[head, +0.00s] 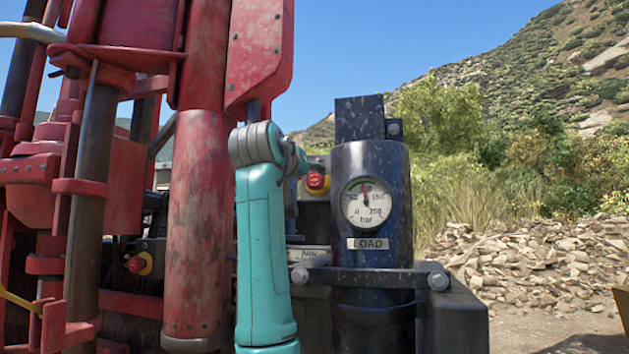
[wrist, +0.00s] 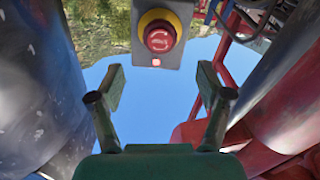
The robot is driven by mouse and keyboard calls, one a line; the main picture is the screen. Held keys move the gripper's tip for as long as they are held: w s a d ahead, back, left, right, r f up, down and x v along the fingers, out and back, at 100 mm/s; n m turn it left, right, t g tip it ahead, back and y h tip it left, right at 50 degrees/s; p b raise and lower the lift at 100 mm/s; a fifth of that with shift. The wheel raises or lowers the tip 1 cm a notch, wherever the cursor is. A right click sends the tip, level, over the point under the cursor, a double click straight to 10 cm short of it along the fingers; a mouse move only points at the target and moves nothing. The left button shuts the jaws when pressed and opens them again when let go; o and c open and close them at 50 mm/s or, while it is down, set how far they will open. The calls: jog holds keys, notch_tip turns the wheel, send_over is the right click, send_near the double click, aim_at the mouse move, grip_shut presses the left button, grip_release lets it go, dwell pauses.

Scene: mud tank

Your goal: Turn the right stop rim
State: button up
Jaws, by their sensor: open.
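The right stop is a red mushroom knob with a yellow collar. In the head view its rim (head: 317,182) shows just right of my teal arm, beside the dark gauge cylinder. In the wrist view the red rim (wrist: 158,38) shows at top centre, with pale arrow marks on its face, on a grey box (wrist: 155,62). My gripper (wrist: 160,88) is open and empty; its two fingers stand apart, with the knob beyond their tips, between them in the picture and not touched. In the head view my gripper is mostly hidden behind my arm.
A second red stop (head: 137,264) with a yellow collar sits lower left. The dark cylinder (head: 370,240) with a pressure gauge (head: 366,203) and LOAD plate (head: 368,243) stands close on the right. A worn red column (head: 200,220) stands left of my arm.

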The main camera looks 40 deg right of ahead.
aim_at(314, 179)
jog(key=x, duration=0.8)
jog(key=shift+w+d, duration=0.25)
